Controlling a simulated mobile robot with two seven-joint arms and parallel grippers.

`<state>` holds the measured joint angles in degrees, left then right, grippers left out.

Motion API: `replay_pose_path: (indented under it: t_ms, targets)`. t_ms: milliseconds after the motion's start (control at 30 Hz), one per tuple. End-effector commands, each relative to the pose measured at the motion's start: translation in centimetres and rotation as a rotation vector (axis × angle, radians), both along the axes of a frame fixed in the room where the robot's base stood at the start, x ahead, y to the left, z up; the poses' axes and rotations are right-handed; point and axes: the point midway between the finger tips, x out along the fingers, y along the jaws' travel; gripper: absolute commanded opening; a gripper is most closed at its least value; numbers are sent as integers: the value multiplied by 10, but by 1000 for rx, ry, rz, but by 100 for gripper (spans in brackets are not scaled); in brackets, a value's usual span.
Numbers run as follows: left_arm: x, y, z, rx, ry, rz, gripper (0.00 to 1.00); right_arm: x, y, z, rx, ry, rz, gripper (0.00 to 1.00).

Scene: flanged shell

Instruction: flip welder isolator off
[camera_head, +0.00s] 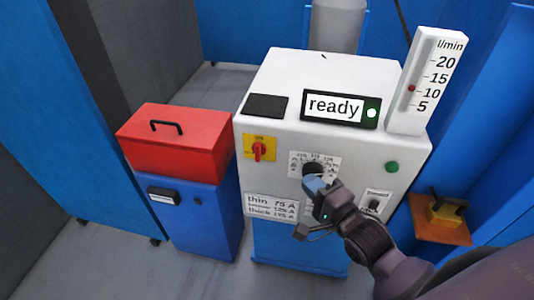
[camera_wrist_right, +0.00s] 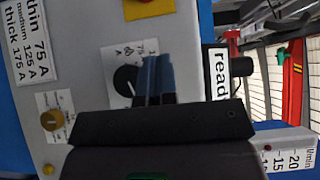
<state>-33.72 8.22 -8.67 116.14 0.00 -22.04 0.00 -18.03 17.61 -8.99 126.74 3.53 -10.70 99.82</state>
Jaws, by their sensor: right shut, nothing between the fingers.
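The isolator (camera_head: 258,149) is a red handle on a yellow plate at the upper left of the white welder's front panel. Its handle looks about upright, with small lettering above it. In the right wrist view only part of the yellow plate (camera_wrist_right: 145,9) shows at the top edge. My right gripper (camera_head: 315,184) is shut and empty, with its blue fingertips in front of the black dial, to the right of and below the isolator. The fingers (camera_wrist_right: 157,78) also show beside the dial in the right wrist view; I cannot tell whether they touch it. My left gripper is out of view.
The black dial (camera_head: 311,168) is partly hidden by my gripper. The panel also has a green button (camera_head: 391,167), a small lower knob (camera_head: 374,205) and a current label (camera_head: 270,206). The display (camera_head: 340,108) reads "ready". A red toolbox (camera_head: 172,140) stands at left on a blue cabinet.

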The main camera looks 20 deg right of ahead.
Motion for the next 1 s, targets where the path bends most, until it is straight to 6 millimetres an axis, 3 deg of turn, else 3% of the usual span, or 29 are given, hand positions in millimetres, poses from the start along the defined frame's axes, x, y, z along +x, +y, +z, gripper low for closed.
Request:
replay_pose_path:
  t_ms: [467, 667, 1000]
  targets:
    - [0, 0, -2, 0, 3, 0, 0, 4, 1, 0, 9, 2, 0, 0]
    - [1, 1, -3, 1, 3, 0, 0, 25, 5, 0, 7, -1, 1, 0]
    - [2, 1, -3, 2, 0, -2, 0, 77, 15, 0, 7, 1, 1, 0]
